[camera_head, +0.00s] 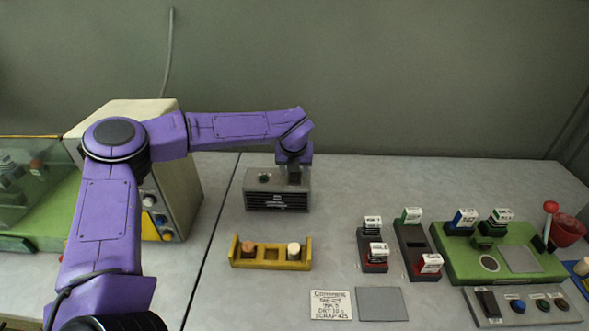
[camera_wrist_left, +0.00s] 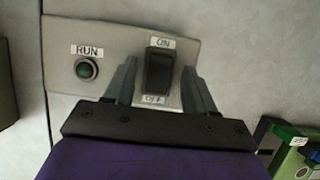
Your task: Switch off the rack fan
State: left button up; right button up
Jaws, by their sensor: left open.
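The rack fan (camera_head: 262,203) is a grey box with a dark slotted front, standing at the back of the table behind the yellow rack. Its top panel (camera_wrist_left: 60,45) shows a dark green RUN lamp (camera_wrist_left: 86,69) and a black rocker switch (camera_wrist_left: 159,72) marked ON at the far end and OFF at the near end. I cannot tell which end is pressed. My left gripper (camera_head: 293,178) points down over the right part of the fan. In the left wrist view its open fingers (camera_wrist_left: 158,80) stand on either side of the switch, with nothing held. My right gripper is out of view.
A yellow rack (camera_head: 271,264) with two stoppers stands in front of the fan. A cream cabinet (camera_head: 180,190) is at left. Dark holders, a green tray (camera_head: 450,265) and a grey button panel (camera_head: 525,320) are at right. Table between fan and holders is clear.

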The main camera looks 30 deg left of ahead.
pick_arm(q)
jog(key=b+v, duration=0.2)
jog(key=v, duration=0.8)
jog(key=shift+r, duration=0.1)
